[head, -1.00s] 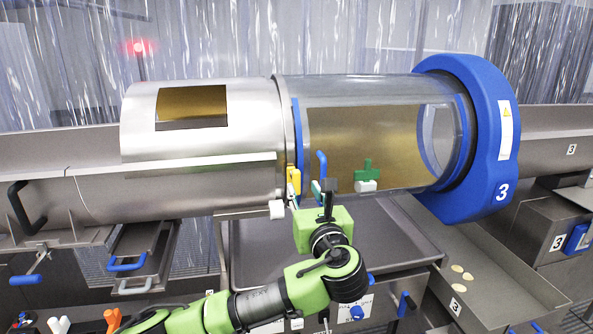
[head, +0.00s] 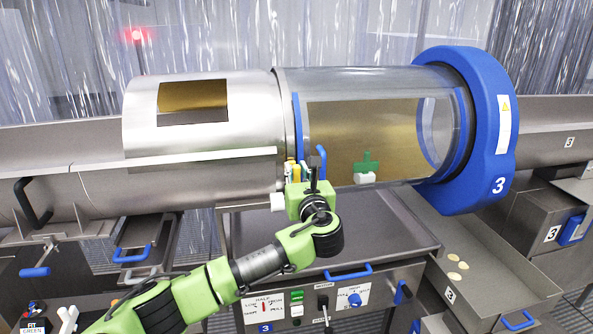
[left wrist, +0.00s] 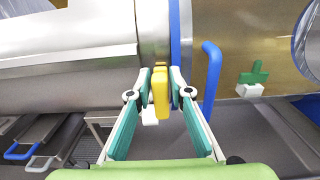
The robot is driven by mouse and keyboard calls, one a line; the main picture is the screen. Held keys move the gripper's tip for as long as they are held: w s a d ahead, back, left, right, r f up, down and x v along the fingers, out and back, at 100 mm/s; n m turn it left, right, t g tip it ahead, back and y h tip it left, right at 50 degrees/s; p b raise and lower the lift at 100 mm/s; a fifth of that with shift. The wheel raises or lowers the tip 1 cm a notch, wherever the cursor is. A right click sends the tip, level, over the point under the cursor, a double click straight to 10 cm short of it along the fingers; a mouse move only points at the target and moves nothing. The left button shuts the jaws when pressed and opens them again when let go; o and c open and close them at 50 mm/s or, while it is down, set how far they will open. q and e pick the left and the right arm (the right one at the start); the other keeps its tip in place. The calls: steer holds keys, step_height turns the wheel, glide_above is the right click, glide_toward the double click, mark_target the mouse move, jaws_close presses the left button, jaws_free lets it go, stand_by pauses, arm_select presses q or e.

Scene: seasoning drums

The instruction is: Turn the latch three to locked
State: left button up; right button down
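Latch three appears to be the yellow lever (left wrist: 161,92) at the seam of the drum, beside a blue ring; it stands upright in the left wrist view. It also shows small in the head view (head: 290,172), partly hidden by my gripper. My left gripper (left wrist: 161,85) has its teal fingers on either side of the lever, with the tips very close to it. I cannot tell whether they touch or grip it. In the head view the left gripper (head: 301,174) is at the seam, below the drum's middle. My right gripper is not in view.
Drum three has a clear window section (head: 365,130) and a blue end ring (head: 490,130). A blue bar handle (left wrist: 210,75) and a green piece on a white block (left wrist: 252,80) are right of the lever. A control panel (head: 315,300) is below.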

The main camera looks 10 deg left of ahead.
arm_select(q)
jaws_close()
steer(key=n+b, duration=0.3)
steer(key=n, duration=0.1)
steer(key=shift+s+a+f, duration=0.15)
steer(key=shift+a+f, duration=0.1)
steer(key=shift+a, duration=0.1)
steer(key=shift+s+a+f+n+b, duration=0.1)
steer(key=shift+a+f+n+b, duration=0.15)
steer(key=shift+n+b, duration=1.75)
steer(key=shift+s+a+f+n+b, duration=0.15)
steer(key=shift+f+n+b, duration=0.15)
steer(key=shift+n+b, duration=1.7)
steer(key=shift+a+f+n+b, duration=0.25)
steer(key=shift+n+b, duration=0.75)
steer(key=shift+n, duration=1.9)
